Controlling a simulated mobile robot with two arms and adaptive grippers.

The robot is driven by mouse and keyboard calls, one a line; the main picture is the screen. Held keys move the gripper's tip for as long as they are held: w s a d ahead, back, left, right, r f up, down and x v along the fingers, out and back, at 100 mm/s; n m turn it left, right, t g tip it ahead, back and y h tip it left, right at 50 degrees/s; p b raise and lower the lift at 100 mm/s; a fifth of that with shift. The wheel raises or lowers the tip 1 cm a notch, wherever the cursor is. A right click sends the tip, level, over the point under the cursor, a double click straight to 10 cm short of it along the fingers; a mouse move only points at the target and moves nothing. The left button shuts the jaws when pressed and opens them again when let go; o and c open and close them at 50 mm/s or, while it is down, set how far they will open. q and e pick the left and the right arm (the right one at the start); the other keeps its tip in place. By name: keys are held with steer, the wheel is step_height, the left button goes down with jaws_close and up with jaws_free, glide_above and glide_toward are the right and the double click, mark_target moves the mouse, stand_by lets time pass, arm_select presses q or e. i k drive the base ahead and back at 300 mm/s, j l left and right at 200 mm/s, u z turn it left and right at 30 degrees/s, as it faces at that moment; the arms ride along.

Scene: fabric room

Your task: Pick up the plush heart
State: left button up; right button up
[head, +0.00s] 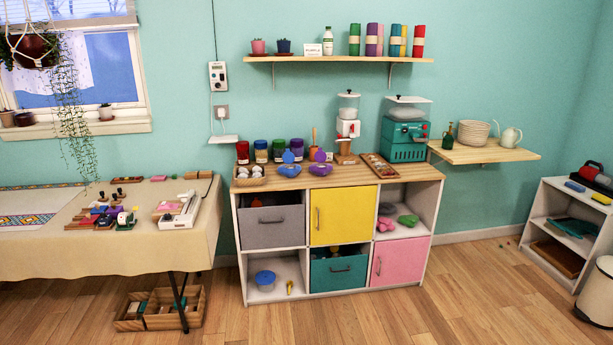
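I cannot pick out a plush heart with certainty. Small soft-looking pieces lie in the open upper-right cubby of the cube cabinet (302,254): a pink one (385,224), a green one (407,220) and a dark greyish one (387,209). Their exact shapes are too small to tell. Rounded blue (289,170) and purple (320,169) items sit on the cabinet's wooden top. Neither of my grippers is in view.
A cloth-covered table (100,250) with small tools stands at left, with a wooden crate (150,322) below it. A low white shelf (540,215) and a bin (597,290) stand at right. The wooden floor in front of the cabinet is clear.

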mark_target(321, 170)
steer(key=i, duration=1.95)
steer(key=i+j+z, duration=0.15)
steer(key=i, duration=0.55)
steer(key=i+j+z, duration=0.2)
steer(key=i, duration=0.5)
steer(key=l, duration=0.1)
